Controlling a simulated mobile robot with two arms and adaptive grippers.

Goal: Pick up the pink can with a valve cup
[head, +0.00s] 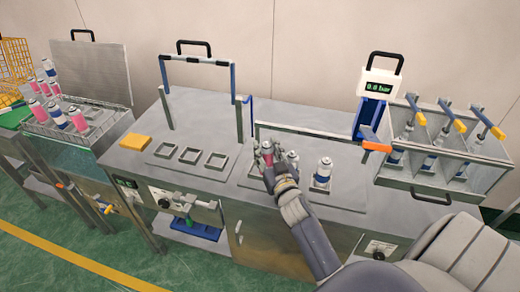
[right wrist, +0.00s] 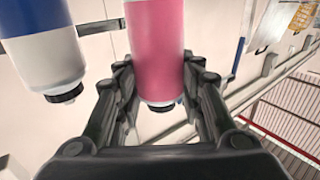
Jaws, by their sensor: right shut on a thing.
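The pink can (head: 266,148) is at the left of a small group of cans on the middle workbench. My right gripper (head: 270,165) reaches it from the front, and its fingers cover much of the can. In the right wrist view the pink can (right wrist: 157,50) lies between the two fingers of my right gripper (right wrist: 158,95), which are shut on it. A dark valve piece (right wrist: 160,106) shows at the can's end. Whether the can touches the bench is hidden. My left gripper is not in view.
A blue-and-white can (head: 323,171) stands to the right; one also shows close by in the wrist view (right wrist: 45,55). A rack of pink and white cans (head: 98,132) is at left.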

